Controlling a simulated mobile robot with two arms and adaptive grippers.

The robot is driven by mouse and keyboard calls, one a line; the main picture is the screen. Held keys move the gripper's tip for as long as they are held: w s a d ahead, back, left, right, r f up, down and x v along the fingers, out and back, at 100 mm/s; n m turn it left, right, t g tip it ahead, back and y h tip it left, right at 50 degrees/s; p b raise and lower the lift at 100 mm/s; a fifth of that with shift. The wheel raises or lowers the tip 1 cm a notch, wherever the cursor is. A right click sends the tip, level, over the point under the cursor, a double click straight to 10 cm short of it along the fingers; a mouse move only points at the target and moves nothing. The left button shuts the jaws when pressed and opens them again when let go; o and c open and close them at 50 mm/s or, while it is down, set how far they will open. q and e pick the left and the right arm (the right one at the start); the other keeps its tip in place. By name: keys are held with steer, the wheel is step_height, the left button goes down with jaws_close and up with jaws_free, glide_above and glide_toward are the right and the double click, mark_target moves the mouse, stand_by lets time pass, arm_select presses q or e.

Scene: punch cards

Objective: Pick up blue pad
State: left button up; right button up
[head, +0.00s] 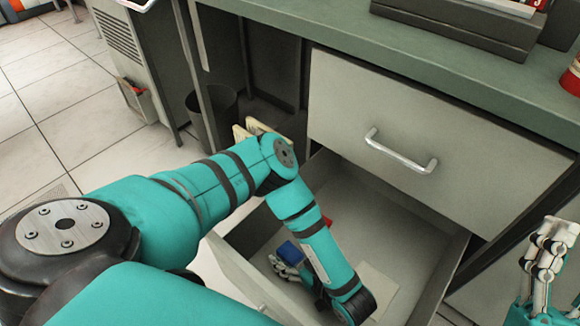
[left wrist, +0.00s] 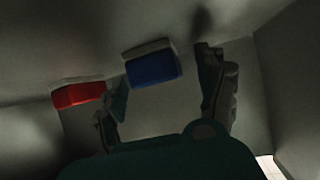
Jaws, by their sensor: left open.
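The blue pad (head: 290,251) lies in the open lower drawer (head: 222,262). In the left wrist view the blue pad (left wrist: 153,69) has a pale layer along its far edge. My left gripper (head: 288,268) is inside the drawer, right beside the pad. In the left wrist view my left gripper (left wrist: 165,75) is open, with one finger on each side of the pad's position and nothing held. Whether a finger touches the pad cannot be told. My right gripper (head: 548,250) is at the right edge, outside the drawer; its jaw state is unclear.
A red pad (left wrist: 78,94) lies left of the blue pad in the left wrist view; it is partly hidden by my forearm in the head view (head: 328,221). A pale sheet (head: 378,288) lies on the drawer floor. A closed drawer with a handle (head: 400,152) is above.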

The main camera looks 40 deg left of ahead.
arm_select(q)
steer(key=c, duration=1.3)
steer(key=shift+r, duration=0.15)
